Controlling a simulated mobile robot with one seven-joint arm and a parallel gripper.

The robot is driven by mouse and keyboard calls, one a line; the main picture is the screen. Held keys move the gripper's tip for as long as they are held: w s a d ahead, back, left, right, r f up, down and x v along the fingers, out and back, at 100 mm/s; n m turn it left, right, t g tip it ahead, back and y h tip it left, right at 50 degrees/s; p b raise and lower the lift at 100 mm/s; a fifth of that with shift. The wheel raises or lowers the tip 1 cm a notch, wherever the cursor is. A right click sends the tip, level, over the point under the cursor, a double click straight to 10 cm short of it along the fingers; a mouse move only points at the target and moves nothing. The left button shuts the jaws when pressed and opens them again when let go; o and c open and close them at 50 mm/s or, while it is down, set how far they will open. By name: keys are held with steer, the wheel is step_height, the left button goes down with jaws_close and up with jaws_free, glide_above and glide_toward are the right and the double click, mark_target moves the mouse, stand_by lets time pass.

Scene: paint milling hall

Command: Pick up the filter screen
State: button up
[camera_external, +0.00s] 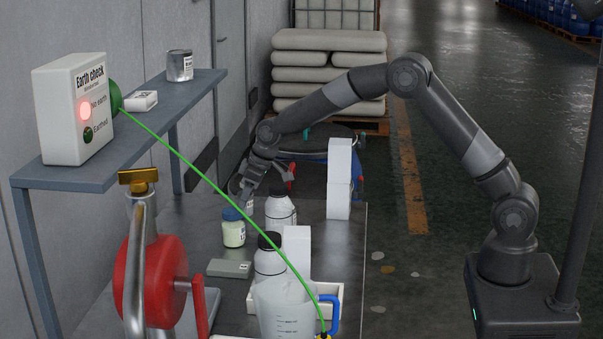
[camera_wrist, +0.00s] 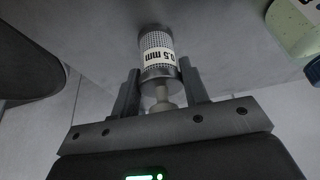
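The filter screen (camera_wrist: 158,53) is a small metal mesh cylinder with a white "0.5 mm" label. In the wrist view it is at the top centre, with its pale stem and knob (camera_wrist: 163,97) toward me. My gripper (camera_wrist: 160,82) is open, with one finger on each side of the stem and lower end. A gap shows beside the stem, so the fingers do not look closed on it. In the external view my gripper (camera_external: 248,192) is low over the bench, behind the bottles. There I cannot clearly make out the filter screen.
A pale jar with a blue lid (camera_external: 233,232) stands close to my gripper. A green cable (camera_external: 205,180) crosses in front. A shelf (camera_external: 190,98) is at left.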

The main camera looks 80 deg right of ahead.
steer(key=c, duration=0.6)
